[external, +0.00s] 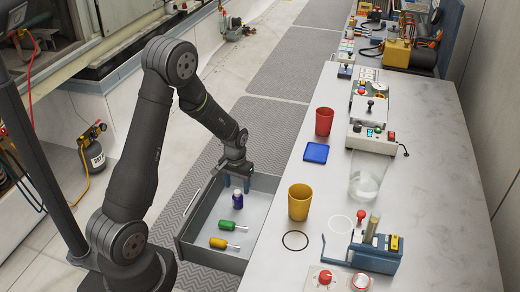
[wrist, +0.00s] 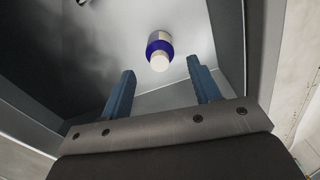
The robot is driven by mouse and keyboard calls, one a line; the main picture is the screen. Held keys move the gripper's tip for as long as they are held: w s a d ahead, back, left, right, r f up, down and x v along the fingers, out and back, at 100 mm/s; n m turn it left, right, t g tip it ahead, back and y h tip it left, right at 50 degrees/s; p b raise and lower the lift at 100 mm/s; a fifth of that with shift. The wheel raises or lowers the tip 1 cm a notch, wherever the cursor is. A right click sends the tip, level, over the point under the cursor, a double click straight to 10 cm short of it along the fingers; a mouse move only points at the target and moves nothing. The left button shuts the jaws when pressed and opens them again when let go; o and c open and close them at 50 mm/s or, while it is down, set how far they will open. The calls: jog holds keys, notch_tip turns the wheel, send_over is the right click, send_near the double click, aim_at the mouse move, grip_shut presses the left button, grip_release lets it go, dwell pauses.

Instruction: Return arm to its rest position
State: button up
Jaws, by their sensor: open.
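My gripper (external: 237,183) is low over the far end of the open grey drawer (external: 190,218). In the wrist view my gripper (wrist: 160,90) shows two blue fingers spread wide apart with nothing between them.
A green-handled screwdriver (external: 228,225) and a yellow-handled one (external: 220,243) lie in the drawer. On the worktop (external: 420,185) stand a yellow cup (external: 299,202), a red cup (external: 324,121), a blue square (external: 316,152) and a clear beaker (external: 364,183). Drawer walls surround my gripper.

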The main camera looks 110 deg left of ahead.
aim_at(237, 192)
notch_tip(237, 192, up, 6)
jog(key=shift+r, duration=0.15)
notch_tip(237, 192, down, 13)
jog(key=shift+r, duration=0.2)
notch_tip(237, 192, up, 5)
jog(key=shift+f, duration=0.2)
jog(key=w+d+r, duration=0.7)
jog(key=w+d, duration=0.1)
jog(key=d, duration=0.1)
notch_tip(237, 192, up, 20)
jog(key=r, duration=0.1)
jog(key=shift+w+a+r, duration=0.1)
jog(key=shift+w+a, duration=0.25)
jog(key=shift+w, duration=0.4)
jog(key=shift+w+a+f, duration=0.1)
jog(key=shift+w+a, duration=0.3)
jog(key=shift+w, duration=0.3)
jog(key=shift+w+a+r, duration=0.1)
jog(key=shift+w+a, duration=0.25)
jog(key=shift+w, duration=0.4)
jog(key=shift+o, duration=0.4)
